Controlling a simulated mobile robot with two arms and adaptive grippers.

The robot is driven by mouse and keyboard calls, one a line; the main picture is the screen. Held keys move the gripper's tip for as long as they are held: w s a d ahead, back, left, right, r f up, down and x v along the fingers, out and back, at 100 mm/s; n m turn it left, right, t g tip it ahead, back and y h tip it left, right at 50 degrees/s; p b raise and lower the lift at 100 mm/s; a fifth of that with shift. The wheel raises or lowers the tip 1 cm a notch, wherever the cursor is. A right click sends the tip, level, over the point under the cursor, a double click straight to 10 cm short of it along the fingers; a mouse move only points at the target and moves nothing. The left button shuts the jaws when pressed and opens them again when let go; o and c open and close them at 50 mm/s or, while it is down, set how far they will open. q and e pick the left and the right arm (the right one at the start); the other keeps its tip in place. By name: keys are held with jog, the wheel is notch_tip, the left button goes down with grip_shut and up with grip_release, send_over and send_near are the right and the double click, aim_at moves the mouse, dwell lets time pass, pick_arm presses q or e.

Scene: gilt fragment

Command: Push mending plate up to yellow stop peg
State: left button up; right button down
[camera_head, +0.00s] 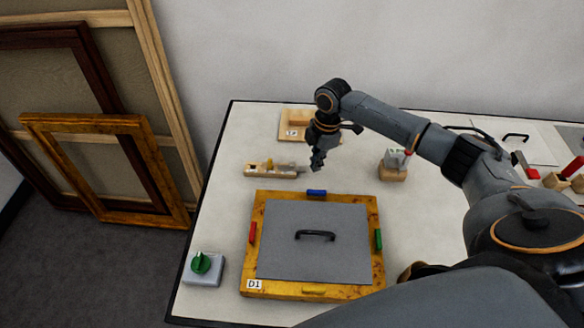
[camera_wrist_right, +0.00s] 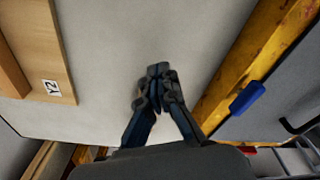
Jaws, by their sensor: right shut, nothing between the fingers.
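My right gripper (camera_head: 317,167) is shut and empty, pointing down beyond the far rim of a gilt frame (camera_head: 256,211). In the wrist view its fingertips (camera_wrist_right: 159,72) are together over bare table. A yellow block (camera_head: 313,291) lies on the frame's near rim; I cannot tell whether it is the stop peg. A small grey metal piece (camera_head: 289,168) sits at the right end of a low wooden holder (camera_head: 258,169), left of my gripper; I cannot tell whether it is the mending plate. My left gripper is not in view.
A grey panel (camera_head: 280,255) with a black handle lies in the frame. Blue (camera_head: 317,192), red (camera_head: 252,232) and green (camera_head: 378,239) blocks sit on its rim. A grey switch box (camera_head: 203,271) stands left; a wooden stand (camera_head: 392,172) stands right. Free table lies around the frame.

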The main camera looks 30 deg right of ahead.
aim_at(305, 175)
jog(key=shift+f+b, duration=0.55)
jog(key=shift+f, duration=0.8)
jog(key=shift+r+p, duration=0.15)
jog(key=shift+p, duration=0.25)
dwell(0.4)
jog(key=shift+w+a, duration=0.35)
jog(key=shift+a, duration=0.2)
jog(key=shift+w+a, duration=0.3)
jog(key=shift+a, duration=0.25)
jog(key=shift+s+d+p, duration=0.25)
jog(key=shift+d+p, duration=0.15)
jog(key=shift+p, duration=0.1)
notch_tip(305, 175, up, 9)
jog(key=p, duration=0.8)
dwell(0.5)
